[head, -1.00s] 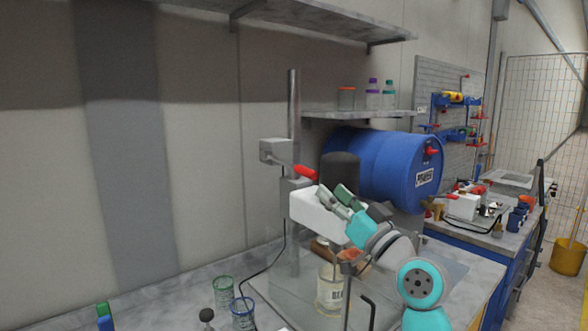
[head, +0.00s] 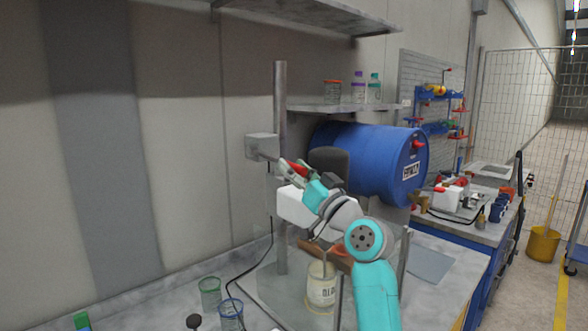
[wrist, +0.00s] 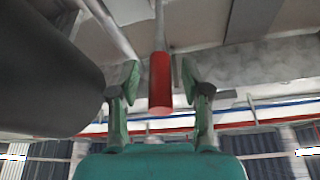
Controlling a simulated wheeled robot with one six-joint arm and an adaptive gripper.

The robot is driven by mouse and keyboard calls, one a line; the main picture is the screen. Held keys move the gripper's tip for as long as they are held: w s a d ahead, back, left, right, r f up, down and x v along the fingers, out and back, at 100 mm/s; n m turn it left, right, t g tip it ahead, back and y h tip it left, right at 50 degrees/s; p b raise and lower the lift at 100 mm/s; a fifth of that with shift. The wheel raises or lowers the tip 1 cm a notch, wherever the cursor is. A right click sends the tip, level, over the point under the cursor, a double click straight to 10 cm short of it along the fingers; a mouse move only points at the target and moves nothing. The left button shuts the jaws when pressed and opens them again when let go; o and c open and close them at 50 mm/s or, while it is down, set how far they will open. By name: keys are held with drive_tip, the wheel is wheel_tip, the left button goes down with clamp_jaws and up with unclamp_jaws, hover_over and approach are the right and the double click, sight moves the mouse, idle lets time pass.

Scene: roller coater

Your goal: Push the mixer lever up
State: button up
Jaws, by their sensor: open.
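The mixer lever (head: 298,167) has a red grip and sticks out beside the mixer's upright post (head: 280,105). In the wrist view, the lever's red grip (wrist: 160,88) lies between the two green fingers of my gripper (wrist: 160,76). The fingers are open, with a gap on each side of the grip. In the head view, my gripper and arm hide part of the lever and the mixer.
A blue barrel (head: 365,160) lies further right.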

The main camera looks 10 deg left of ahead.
drive_tip(key=shift+w+a+r, duration=0.1)
clamp_jaws()
idle(0.3)
